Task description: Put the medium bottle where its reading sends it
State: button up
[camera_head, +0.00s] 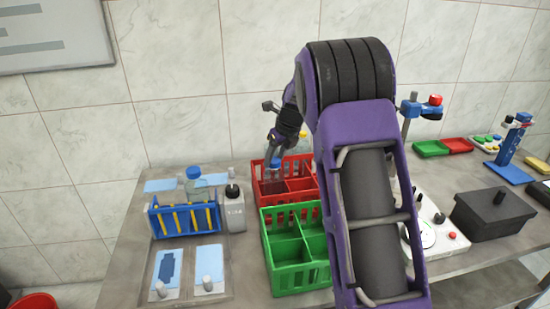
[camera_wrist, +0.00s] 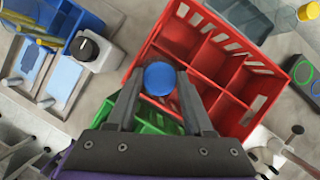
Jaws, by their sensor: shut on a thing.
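My gripper (camera_head: 277,152) is shut on a blue-capped bottle (camera_head: 273,176), held upright at the left part of the red crate (camera_head: 305,199). In the wrist view its round blue cap (camera_wrist: 160,78) sits between the two fingers (camera_wrist: 159,98), over the crate's near left corner. The bottle's lower part is hidden by the crate wall, so I cannot tell if it touches the floor. The red crate (camera_wrist: 262,70) has several compartments; those in clear view look empty. The green crate (camera_head: 290,279) stands in front of it, also divided and empty where visible.
A yellow-capped bottle (camera_wrist: 306,13) stands beyond the red crate. A black box (camera_head: 492,216) is right of my arm.

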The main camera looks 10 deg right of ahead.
jog(key=o, duration=1.3)
jog(key=p+v, duration=0.1)
jog(key=v, duration=1.1)
jog(key=shift+s+r, duration=0.1)
